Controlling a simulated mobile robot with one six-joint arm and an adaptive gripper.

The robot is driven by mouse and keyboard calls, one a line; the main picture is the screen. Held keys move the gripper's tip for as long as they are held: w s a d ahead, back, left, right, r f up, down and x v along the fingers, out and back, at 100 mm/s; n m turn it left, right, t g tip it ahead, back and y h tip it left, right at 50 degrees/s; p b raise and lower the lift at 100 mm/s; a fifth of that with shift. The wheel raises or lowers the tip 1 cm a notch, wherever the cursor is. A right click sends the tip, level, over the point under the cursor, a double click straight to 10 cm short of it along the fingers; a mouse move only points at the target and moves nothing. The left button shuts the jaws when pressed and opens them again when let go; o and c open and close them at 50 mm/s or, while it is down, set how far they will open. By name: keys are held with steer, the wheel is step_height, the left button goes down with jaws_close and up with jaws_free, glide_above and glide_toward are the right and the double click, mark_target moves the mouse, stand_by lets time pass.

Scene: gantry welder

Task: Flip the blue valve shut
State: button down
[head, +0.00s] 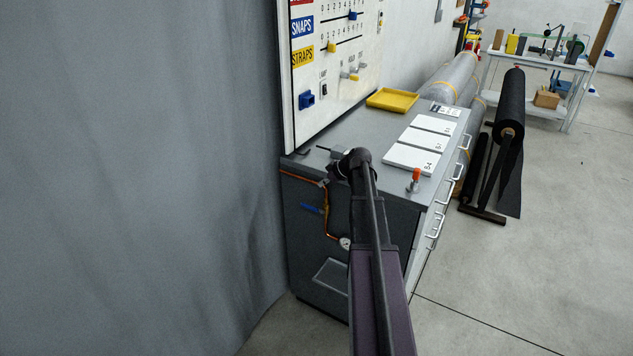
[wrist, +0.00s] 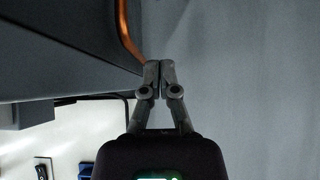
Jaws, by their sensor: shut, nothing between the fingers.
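The blue valve handle (head: 312,208) lies roughly level beside the orange-copper pipe (head: 327,222) on the near end of the grey cabinet. The handle does not show in the wrist view. My gripper (head: 324,182) is by the cabinet's top near edge, above the handle and close to the pipe's upper bend; it is small and dark there. In the wrist view my gripper (wrist: 160,64) is shut and empty, its fingertips together. The pipe (wrist: 128,32) shows just left of the fingertips; whether they touch it I cannot tell.
The grey cabinet (head: 306,250) stands against the wall, with a gauge (head: 345,243) on its end. White cards (head: 410,158), a yellow tray (head: 392,99) and an orange-topped item (head: 415,178) are on top. A control board (head: 335,60) rises behind.

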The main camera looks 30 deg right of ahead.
steer(key=shift+p+v, duration=0.4)
steer(key=shift+v, duration=0.6)
steer(key=shift+a+f, duration=0.1)
steer(key=s+a+f+m+g, duration=0.1)
steer(key=s+a+g, duration=0.15)
steer(key=a, duration=0.85)
steer(key=s+a+f+m+g, duration=0.15)
steer(key=s+a, duration=0.25)
steer(key=a, duration=0.6)
steer(key=s+a+f+m+g+h+p, duration=0.1)
steer(key=s+a+m+g+h, duration=0.2)
steer(key=s+a, duration=1.2)
steer(key=shift+a+f+g+h, duration=0.25)
steer(key=shift+g+h, duration=0.05)
steer(key=shift+h, duration=0.2)
